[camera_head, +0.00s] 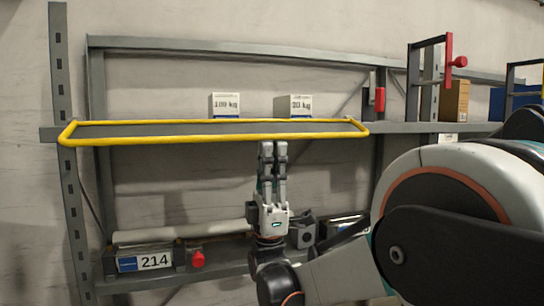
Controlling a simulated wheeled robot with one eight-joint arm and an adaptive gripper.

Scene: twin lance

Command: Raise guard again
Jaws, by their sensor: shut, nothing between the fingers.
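A yellow tubular guard (215,140) runs along the front of the upper shelf, from the left post to right of the middle. It looks lowered nearly flat, with the grey shelf surface showing inside its frame. My gripper (273,146) points upward just below the guard's front bar, right of its middle. Its two fingers are shut together and hold nothing. The fingertips are close to the bar; I cannot tell whether they touch it.
Two white weight boxes, one (225,106) left and one (294,106) right, stand behind the guard. A red handle (379,99) hangs right of it. My arm covers the lower right.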

